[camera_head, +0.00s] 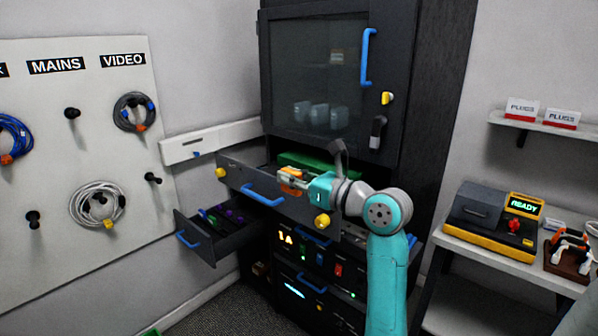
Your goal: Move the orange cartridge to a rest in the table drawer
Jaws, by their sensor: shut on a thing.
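My gripper (291,180) points left and is shut on the orange cartridge (288,172). It holds the cartridge over the open upper drawer (288,202), which has a blue handle and yellow knobs on its front. Whether the cartridge touches anything in the drawer I cannot tell. A long green thing (318,162) lies at the back of this drawer. My gripper and arm hide part of the drawer's inside. Which drawer is the table drawer I cannot tell from this view.
A lower drawer (208,250) stands open at the left, with purple and green things in it. The tall cabinet's glass door (310,75) is shut above. A pegboard (70,130) with coiled cables is at the left. A yellow-and-black machine (490,222) stands on the right shelf.

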